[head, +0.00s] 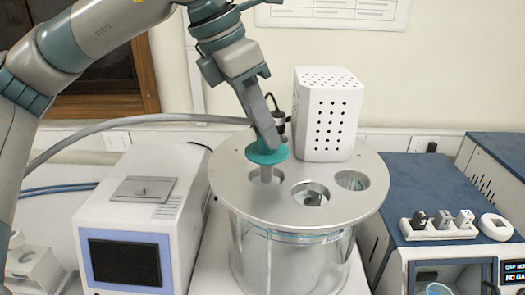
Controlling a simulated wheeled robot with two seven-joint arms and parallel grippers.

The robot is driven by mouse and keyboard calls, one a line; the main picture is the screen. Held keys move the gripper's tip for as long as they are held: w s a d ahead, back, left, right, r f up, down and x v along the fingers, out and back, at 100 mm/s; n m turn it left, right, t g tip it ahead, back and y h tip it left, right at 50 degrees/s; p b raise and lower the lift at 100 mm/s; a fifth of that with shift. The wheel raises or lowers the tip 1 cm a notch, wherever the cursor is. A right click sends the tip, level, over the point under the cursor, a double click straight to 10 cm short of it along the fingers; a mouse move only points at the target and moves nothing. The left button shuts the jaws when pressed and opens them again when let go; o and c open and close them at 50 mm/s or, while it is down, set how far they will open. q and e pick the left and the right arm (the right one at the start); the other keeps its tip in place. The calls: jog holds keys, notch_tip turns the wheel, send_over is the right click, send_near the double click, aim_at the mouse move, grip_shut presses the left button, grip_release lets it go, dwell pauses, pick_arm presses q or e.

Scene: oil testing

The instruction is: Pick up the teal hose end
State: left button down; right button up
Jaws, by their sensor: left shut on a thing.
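My left gripper (271,141) reaches down from above, over the round metal lid (235,180) of a clear vessel. It is shut on the teal hose end (266,155), which shows as a teal disc below the fingertips. A short grey stem below the disc goes down at the left opening of the lid; how deep it sits is hidden. A grey hose (100,131) runs in from the left and passes out of sight behind my gripper. My right gripper is not in view.
A white perforated box (328,115) stands on the lid's back, right beside my gripper. Two more lid openings lie to the right. A white instrument with a dark screen (125,262) stands left; a blue-topped unit (430,185) stands right.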

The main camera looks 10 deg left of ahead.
pick_arm(q)
jog(key=shift+r+b, duration=0.6)
jog(key=shift+r, duration=2)
